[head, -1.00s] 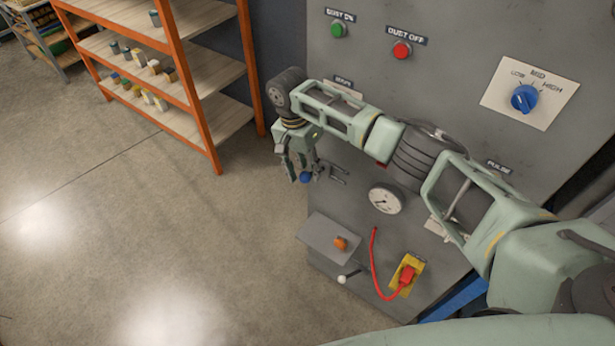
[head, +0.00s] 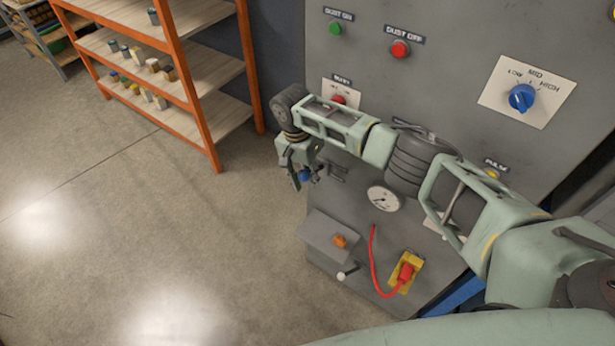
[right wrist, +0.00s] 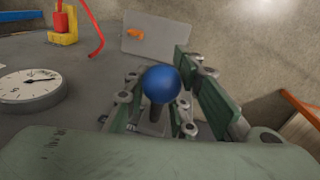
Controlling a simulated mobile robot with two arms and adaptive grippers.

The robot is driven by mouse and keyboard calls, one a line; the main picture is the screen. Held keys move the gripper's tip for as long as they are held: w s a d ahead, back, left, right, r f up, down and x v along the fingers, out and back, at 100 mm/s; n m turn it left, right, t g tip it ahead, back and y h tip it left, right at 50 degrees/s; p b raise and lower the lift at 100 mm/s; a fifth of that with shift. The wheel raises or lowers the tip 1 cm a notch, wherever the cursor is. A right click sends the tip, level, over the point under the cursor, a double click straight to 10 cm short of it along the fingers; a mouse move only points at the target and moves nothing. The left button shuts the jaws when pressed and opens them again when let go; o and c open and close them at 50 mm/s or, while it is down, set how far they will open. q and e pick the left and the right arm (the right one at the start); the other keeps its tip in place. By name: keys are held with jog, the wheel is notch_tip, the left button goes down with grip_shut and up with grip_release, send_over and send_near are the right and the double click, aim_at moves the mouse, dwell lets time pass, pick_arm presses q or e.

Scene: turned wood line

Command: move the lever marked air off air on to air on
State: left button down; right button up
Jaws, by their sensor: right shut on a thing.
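A lever with a blue ball knob (head: 304,175) sticks out from the left edge of the grey control panel (head: 440,85). Its markings cannot be read in these views. My right gripper (head: 306,172) is at this knob, shut on it. In the right wrist view, the blue ball (right wrist: 162,83) sits between the green finger pads, with its dark stem below it. My forearm passes in front of the panel and hides part of it. My left gripper is not in view.
Below are a gauge (head: 385,198), a small grey shelf with an orange knob (head: 339,241), a white-tipped lever (head: 342,276) and a red plug with cable (head: 406,272). A blue dial (head: 522,97) is at upper right. An orange rack (head: 184,75) stands left; the floor between is clear.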

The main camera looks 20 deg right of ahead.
grip_shut()
jog(key=shift+a+r, duration=0.1)
dwell(0.3)
notch_tip(320, 180, down, 10)
jog(key=m+t+h+b, duration=0.1)
jog(key=t+h+b, duration=0.4)
jog(key=h, duration=0.3)
jog(key=shift+w+d+r+t, duration=0.25)
jog(key=shift+w+d+t, duration=0.2)
jog(key=shift+t, duration=0.25)
